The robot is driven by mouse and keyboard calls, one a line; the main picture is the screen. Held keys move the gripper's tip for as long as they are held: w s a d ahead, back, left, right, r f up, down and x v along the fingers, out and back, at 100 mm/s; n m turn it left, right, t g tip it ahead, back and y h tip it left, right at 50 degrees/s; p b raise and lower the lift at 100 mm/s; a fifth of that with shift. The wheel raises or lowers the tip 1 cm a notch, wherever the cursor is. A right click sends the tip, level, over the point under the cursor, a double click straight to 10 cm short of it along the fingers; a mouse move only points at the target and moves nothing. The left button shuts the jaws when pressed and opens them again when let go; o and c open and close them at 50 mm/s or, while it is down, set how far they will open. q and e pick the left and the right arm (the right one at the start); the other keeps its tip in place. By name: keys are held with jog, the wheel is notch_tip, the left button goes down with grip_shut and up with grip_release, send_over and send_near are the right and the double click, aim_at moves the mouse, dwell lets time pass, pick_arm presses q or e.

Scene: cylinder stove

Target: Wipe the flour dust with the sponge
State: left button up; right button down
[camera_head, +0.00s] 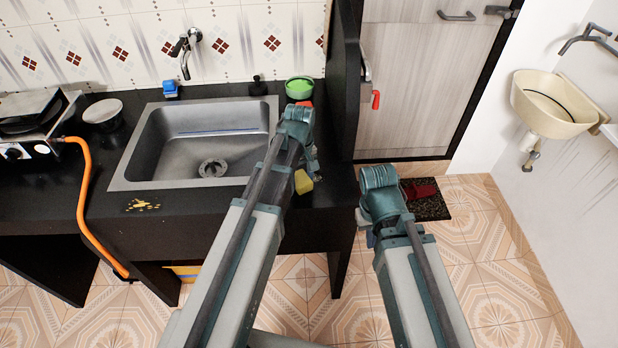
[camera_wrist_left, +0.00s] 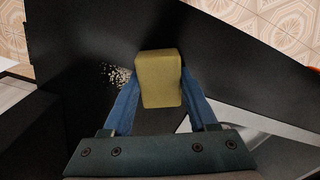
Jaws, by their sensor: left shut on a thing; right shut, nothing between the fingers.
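My left gripper (camera_wrist_left: 160,92) is shut on a yellow sponge (camera_wrist_left: 158,79), with one blue finger on each side. The sponge also shows in the head view (camera_head: 303,182), just below my left wrist, over the black counter to the right of the sink. A patch of pale speckled flour dust (camera_wrist_left: 117,75) lies on the black counter, left of the sponge in the left wrist view, apart from it. In the head view I cannot make out this patch; my left arm covers part of that area. My right gripper (camera_head: 372,238) is shut and empty beyond the counter's right end, mostly hidden by its own wrist.
A sink (camera_head: 210,140) is set in the black counter (camera_head: 85,195). A green bowl (camera_head: 299,88) stands near the back right. A yellow stain (camera_head: 140,205) lies before the sink. A stove (camera_head: 30,125) with an orange hose (camera_head: 84,205) is at left.

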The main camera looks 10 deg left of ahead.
aim_at(324, 180)
pick_arm(q)
jog(key=shift+s+a, duration=0.2)
jog(key=shift+a, duration=0.4)
jog(key=shift+w+a+f, duration=0.1)
jog(key=shift+w+a, duration=0.05)
jog(key=shift+w, duration=0.65)
jog(key=shift+w+d, duration=0.35)
jog(key=shift+d, duration=0.55)
jog(key=shift+w+d, duration=0.25)
jog(key=shift+d, duration=0.9)
jog(key=shift+w+d, duration=0.3)
jog(key=shift+d, duration=0.65)
jog(key=shift+w+d, duration=0.25)
jog(key=shift+d, duration=0.65)
